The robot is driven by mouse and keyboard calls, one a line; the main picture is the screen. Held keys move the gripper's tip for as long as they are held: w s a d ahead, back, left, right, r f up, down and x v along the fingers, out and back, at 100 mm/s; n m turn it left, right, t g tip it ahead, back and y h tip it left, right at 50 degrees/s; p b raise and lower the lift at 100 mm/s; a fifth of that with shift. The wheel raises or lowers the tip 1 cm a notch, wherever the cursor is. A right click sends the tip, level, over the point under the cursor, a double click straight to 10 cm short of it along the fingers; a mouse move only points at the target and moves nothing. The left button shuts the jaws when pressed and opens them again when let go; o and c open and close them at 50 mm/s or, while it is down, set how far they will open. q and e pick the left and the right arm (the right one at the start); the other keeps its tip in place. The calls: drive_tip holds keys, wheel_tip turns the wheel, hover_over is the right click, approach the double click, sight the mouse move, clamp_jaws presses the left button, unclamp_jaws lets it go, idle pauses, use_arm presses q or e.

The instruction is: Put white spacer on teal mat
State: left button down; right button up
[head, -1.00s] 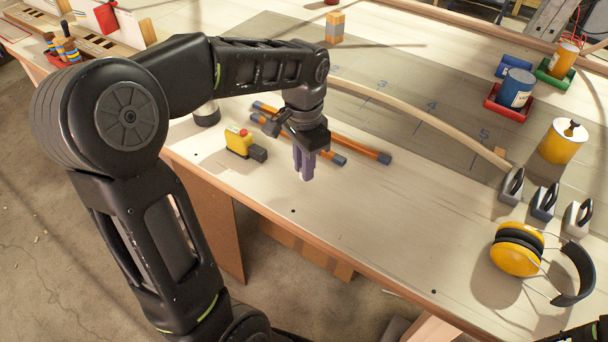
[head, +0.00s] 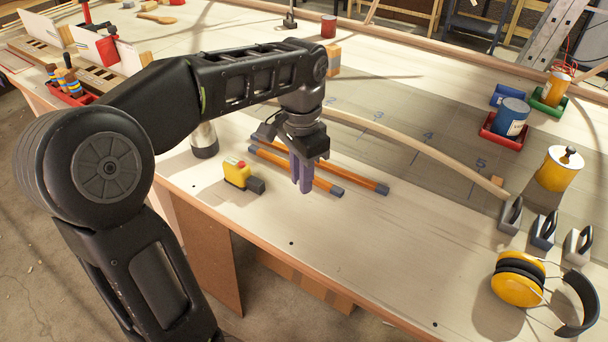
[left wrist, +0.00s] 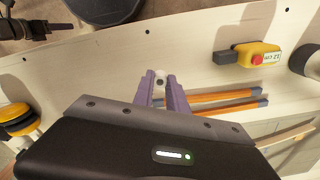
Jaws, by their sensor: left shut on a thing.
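My left gripper (head: 303,184) has purple fingers and points down above the near part of the bench. In the left wrist view the fingers (left wrist: 163,95) are shut on a small pale piece, the white spacer (left wrist: 160,77), which shows between their tips. In the head view the spacer is hidden by the fingers. I cannot make out a teal mat in either view. My right gripper does not show clearly; a dark part at the left wrist view's upper left may be of my right arm.
A long bent lath (head: 410,140) curves across the grey marked area. The bench's front middle is clear.

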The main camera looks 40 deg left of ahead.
use_arm(q)
drive_tip(key=w+d+f+n, duration=0.1)
drive_tip(key=w+d+f, duration=0.1)
drive_tip(key=w+d, duration=0.1)
drive_tip(key=w+d+f+n, duration=0.2)
drive_tip(key=w+d, duration=0.2)
drive_tip(key=d, duration=0.1)
drive_tip(key=w+d+f+n, duration=0.1)
drive_tip(key=w+d+f, duration=0.1)
drive_tip(key=w+d, duration=0.1)
drive_tip(key=shift+w+d+f, duration=0.15)
drive_tip(key=shift+d+f, duration=0.05)
drive_tip(key=shift+d, duration=0.2)
drive_tip(key=shift+w+d+f, duration=0.1)
drive_tip(key=shift+d+f, duration=0.1)
drive_tip(key=shift+d, duration=0.2)
